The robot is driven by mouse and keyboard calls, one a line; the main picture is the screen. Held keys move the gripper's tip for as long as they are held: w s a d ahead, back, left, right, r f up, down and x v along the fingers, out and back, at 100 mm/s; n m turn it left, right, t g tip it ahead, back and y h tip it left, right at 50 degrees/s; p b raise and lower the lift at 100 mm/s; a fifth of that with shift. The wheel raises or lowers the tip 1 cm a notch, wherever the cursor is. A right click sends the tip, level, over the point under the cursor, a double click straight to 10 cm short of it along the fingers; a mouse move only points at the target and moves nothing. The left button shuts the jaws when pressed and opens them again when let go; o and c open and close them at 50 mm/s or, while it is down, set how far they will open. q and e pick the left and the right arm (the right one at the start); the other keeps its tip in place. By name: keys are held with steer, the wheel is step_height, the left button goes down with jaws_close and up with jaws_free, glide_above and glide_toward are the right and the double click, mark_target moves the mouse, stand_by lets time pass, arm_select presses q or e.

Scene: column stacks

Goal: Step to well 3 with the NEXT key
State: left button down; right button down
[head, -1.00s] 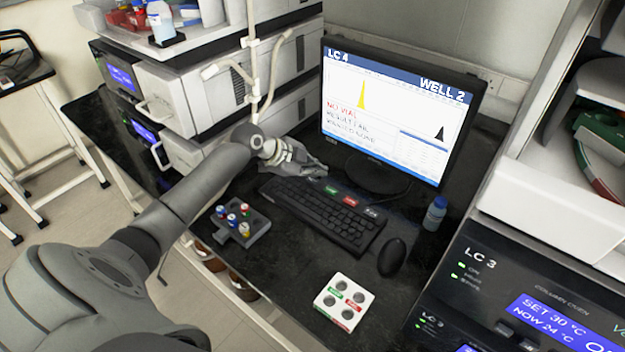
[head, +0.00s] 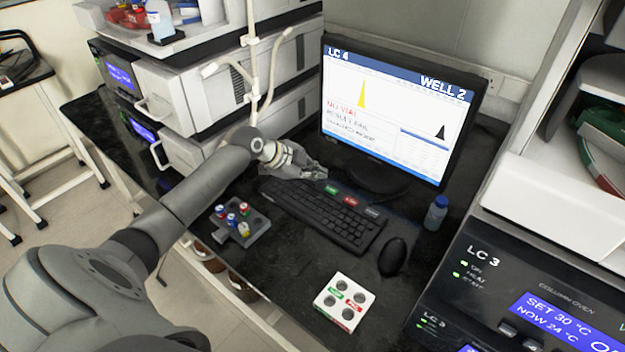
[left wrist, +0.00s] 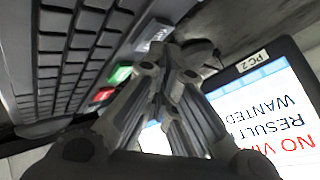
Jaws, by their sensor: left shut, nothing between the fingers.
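The monitor (head: 395,115) reads LC 4 and WELL 2, with NO VIAL and RESULT FAIL in its text; part of it also shows in the left wrist view (left wrist: 270,110). The black keyboard (head: 325,215) lies before it. Along its far edge are a green key (head: 331,190), a red key (head: 350,202) and a grey key (head: 372,211). In the left wrist view a pale key (left wrist: 153,35) sits beyond the green one. Key lettering is too small to read. My left gripper (head: 322,173) is shut and empty by the keyboard's far left end; contact is unclear. My right gripper is out of view.
A black mouse (head: 392,256) and a blue-capped bottle (head: 436,213) stand right of the keyboard. A grey vial rack (head: 245,228) is at left and a white block with holes (head: 343,302) in front. Instrument stacks flank the bench on both sides.

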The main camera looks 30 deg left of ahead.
mark_target(314, 182)
arm_select(q)
steer(key=shift+f, duration=0.3)
steer(key=shift+r, duration=0.1)
stand_by(0.3)
steer(key=shift+r+p, duration=0.5)
steer(key=shift+r, duration=0.3)
steer(key=shift+r+p, duration=1.95)
steer(key=shift+r, duration=0.55)
